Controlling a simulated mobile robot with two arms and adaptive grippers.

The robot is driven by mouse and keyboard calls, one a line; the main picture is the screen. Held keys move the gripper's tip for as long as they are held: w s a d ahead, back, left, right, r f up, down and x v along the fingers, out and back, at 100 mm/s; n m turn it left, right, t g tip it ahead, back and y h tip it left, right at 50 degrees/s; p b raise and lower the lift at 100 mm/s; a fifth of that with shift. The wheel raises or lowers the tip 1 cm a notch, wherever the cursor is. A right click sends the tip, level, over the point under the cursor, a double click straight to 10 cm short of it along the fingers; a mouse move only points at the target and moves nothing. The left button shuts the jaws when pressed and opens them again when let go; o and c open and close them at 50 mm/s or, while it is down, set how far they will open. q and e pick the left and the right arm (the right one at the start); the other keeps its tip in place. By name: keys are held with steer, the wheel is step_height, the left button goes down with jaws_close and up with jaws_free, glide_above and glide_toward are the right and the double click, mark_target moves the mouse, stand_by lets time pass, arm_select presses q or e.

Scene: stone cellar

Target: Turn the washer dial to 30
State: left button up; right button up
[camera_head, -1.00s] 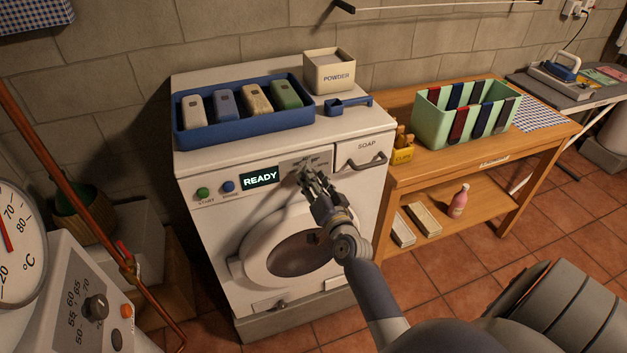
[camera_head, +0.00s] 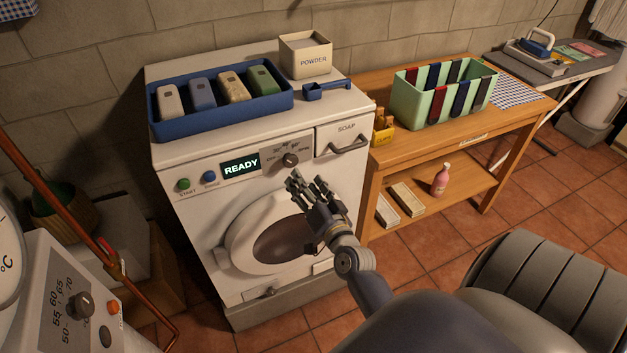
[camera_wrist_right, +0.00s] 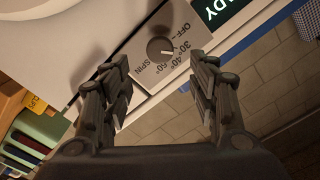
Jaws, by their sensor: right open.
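The washer (camera_head: 190,230) stands ahead with its round door shut. Its dark dial (camera_head: 291,160) sits on a grey plate between the display (camera_head: 240,166), which reads READY, and the soap drawer (camera_head: 338,138). My right gripper (camera_head: 308,180) is open and empty, below and apart from the dial in the head view. In the right wrist view the dial (camera_wrist_right: 160,46) shows between and beyond the open fingers (camera_wrist_right: 163,75), uncovered. Its light mark appears to face the 30°–40° side; the exact setting is hard to tell. My left gripper is not in view.
Green start (camera_head: 183,185) and blue (camera_head: 209,178) buttons are left of the display. A blue tray (camera_head: 220,118), powder box (camera_head: 306,55) and blue scoop (camera_head: 327,90) are on top. A wooden bench (camera_head: 470,135) stands right; a copper pipe (camera_head: 60,208) and white machine (camera_head: 40,300) stand left.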

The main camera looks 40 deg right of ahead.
steer(key=shift+v, duration=2.15)
steer(key=shift+d, duration=0.1)
steer(key=s+a+f+n+g+y+b, duration=0.1)
steer(key=s+a+f+n+g, duration=0.15)
steer(key=f, duration=0.95)
steer(key=s+a+f+n+g+y+b, duration=0.15)
steer(key=s+a+f, duration=0.25)
steer(key=f, duration=0.7)
steer(key=s+a+f+n+g+y, duration=0.2)
steer(key=s+a+f+g, duration=0.15)
steer(key=f, duration=0.85)
steer(key=s+a+f+n+g+b, duration=0.2)
steer(key=s+a+f+n+g, duration=0.15)
steer(key=s+f, duration=0.95)
steer(key=s+d+f+n+g, duration=0.1)
steer(key=s+f, duration=0.3)
steer(key=s, duration=0.4)
steer(key=s+d+f+n+g, duration=0.1)
steer(key=s+f+g, duration=0.3)
steer(key=s, duration=0.5)
steer(key=shift+f+n+b, duration=0.35)
steer(key=shift+f+n, duration=0.05)
steer(key=shift+n, duration=0.25)
